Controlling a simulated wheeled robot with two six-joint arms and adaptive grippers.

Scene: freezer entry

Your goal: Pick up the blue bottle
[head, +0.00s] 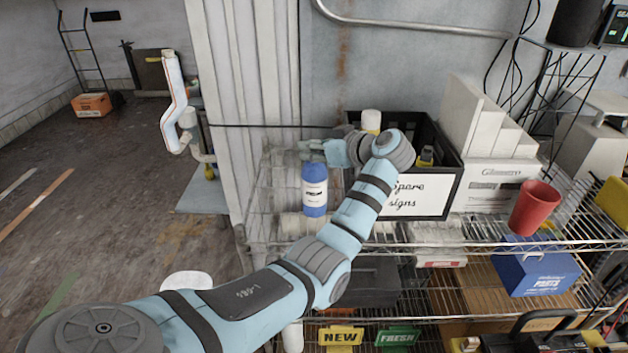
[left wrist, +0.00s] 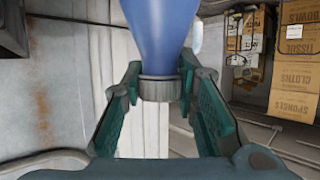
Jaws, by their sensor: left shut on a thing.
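The blue bottle (head: 314,186) with a white label hangs or stands upright at the left end of the wire shelf in the head view. My left gripper (head: 314,153) is at its top. In the left wrist view the bottle's blue body (left wrist: 160,35) fills the upper middle, and its grey ribbed cap (left wrist: 160,90) sits between the two green fingers of my left gripper (left wrist: 159,82). The fingers are shut on the cap. I cannot tell whether the bottle's base touches the shelf. My right gripper is not in view.
A black crate (head: 425,208) with a white sign stands right of the bottle, partly behind my arm. Farther right are a white box (head: 492,183), a red cup (head: 534,208) and a blue box (head: 535,272). The floor (head: 90,200) at left is mostly open.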

